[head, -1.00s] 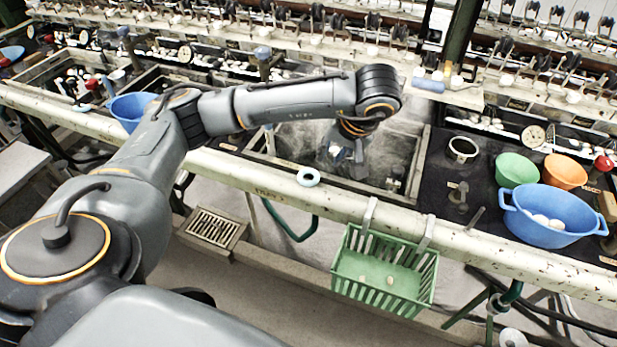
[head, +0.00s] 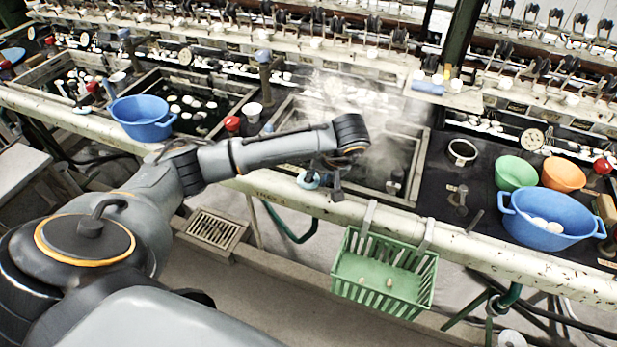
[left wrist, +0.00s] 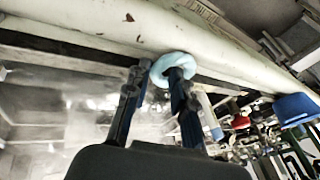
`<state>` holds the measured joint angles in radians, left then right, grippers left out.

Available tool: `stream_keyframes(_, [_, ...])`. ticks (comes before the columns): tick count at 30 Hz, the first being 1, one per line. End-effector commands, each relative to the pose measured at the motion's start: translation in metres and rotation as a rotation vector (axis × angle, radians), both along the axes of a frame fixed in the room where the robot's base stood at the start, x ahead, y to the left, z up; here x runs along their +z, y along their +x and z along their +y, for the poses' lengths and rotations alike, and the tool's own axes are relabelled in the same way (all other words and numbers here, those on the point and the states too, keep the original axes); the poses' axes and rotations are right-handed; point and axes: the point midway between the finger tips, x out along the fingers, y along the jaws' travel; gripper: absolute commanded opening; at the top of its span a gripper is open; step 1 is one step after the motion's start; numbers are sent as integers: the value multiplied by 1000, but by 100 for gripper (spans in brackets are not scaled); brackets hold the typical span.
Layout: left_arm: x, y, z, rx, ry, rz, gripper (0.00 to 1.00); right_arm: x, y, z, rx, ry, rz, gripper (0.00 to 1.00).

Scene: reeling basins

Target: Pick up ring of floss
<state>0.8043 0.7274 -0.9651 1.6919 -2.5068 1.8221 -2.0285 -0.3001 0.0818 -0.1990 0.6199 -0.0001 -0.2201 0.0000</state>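The ring of floss is a pale blue-white ring (head: 302,181) on the beam along the basins' front edge in the head view, partly hidden by my left gripper (head: 325,182). It also shows at the top middle of the left wrist view (left wrist: 170,58). My left gripper (left wrist: 160,72) is open there, its two dark fingers apart. The right-hand finger overlaps the ring's middle, and the other finger is at the ring's left outer side. I cannot tell whether a finger touches the ring. My right gripper is not in view.
A steaming basin (head: 424,165) lies behind the beam (head: 400,217). A green basket (head: 345,285) hangs from the beam's front. A blue tub (head: 545,237), a green bowl (head: 506,168) and an orange bowl (head: 553,172) stand at right. Another blue tub (head: 140,130) stands at left.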

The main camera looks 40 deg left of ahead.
Motion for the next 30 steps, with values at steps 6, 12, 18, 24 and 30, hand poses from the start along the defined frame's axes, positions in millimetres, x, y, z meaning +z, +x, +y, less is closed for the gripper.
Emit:
stream_keyframes(6, [0,0,0,0,-1,0,16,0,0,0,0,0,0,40])
stream_keyframes(12, [0,0,0,0,-1,0,6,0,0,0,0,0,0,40])
stream_keyframes(18, [0,0,0,0,-1,0,6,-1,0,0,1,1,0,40])
stream_keyframes(24, [8,1,0,0,0,-2,6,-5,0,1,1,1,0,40])
stream_keyframes(30, [39,-4,3,1,1,-7,6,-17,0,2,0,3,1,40])
